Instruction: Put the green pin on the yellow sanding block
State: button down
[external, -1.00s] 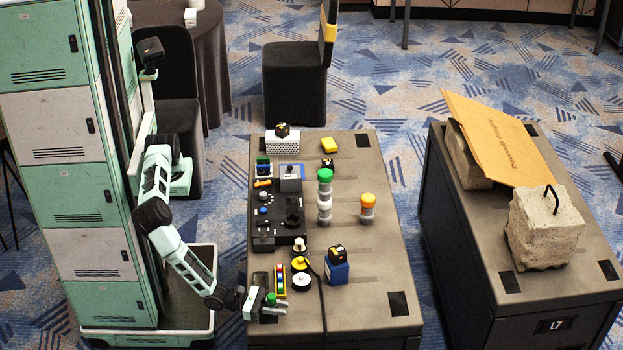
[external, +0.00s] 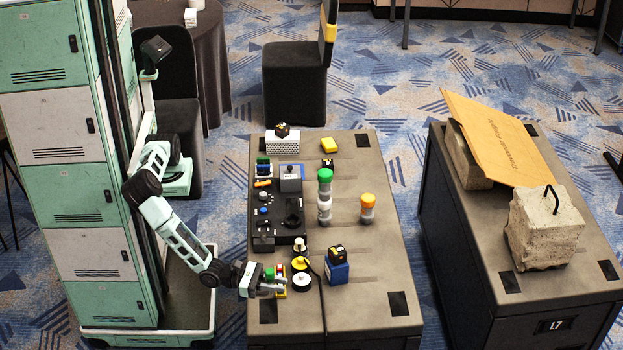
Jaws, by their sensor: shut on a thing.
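My gripper (external: 277,285) is at the front left of the grey cabinet top, shut on a small green piece that I take for the green pin (external: 269,273). Only the pin's green top shows above the fingers; its lower part is hidden. The gripper overlaps the multicoloured strip (external: 281,270) in the picture, and I cannot tell whether they touch. The yellow sanding block (external: 331,145) lies flat at the far end of the same top, well away from the gripper. Its upper face looks bare.
Between them stand a black control panel (external: 280,215), a green-capped white bottle (external: 324,195), an orange-capped jar (external: 367,208) and a blue box (external: 337,272). Yellow and white round pieces (external: 301,281) lie right of the gripper. A white perforated box (external: 282,144) is left of the block. The top's right side is mostly clear.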

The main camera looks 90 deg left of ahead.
notch_tip(320, 180, up, 13)
jog(key=w+a+n+y+b, duration=0.2)
jog(key=w+a+n+y, duration=0.4)
jog(key=w+a, duration=1.5)
jog(key=w+a+n+g+y+b, duration=0.15)
jog(key=w+a+y, duration=0.35)
jog(key=a, duration=0.8)
jog(key=w+a+n+g+y+b, duration=0.15)
jog(key=w+a, duration=0.55)
jog(key=a, duration=0.7)
jog(key=s+a+n+g+y+b, duration=0.1)
jog(key=s+a+n+g+y, duration=0.15)
jog(key=a, duration=1.25)
jog(key=s+a+n+g+y+b, duration=0.1)
jog(key=s+a+n+g+y, duration=0.15)
jog(key=a, duration=1.35)
jog(key=s+a+n+g+y, duration=0.1)
jog(key=s+a+n+y, duration=0.15)
jog(key=a, duration=1.25)
jog(key=shift+m+y, duration=0.3)
jog(key=shift+m, duration=0.15)
jog(key=f, duration=1.6)
jog(key=shift+s+a+f, duration=0.1)
jog(key=shift+s+f, duration=0.15)
send_over(330, 142)
jog(key=shift+s+f, duration=0.1)
jog(key=shift+f, duration=2.15)
jog(key=shift+f+b, duration=0.1)
jog(key=shift+b, duration=0.25)
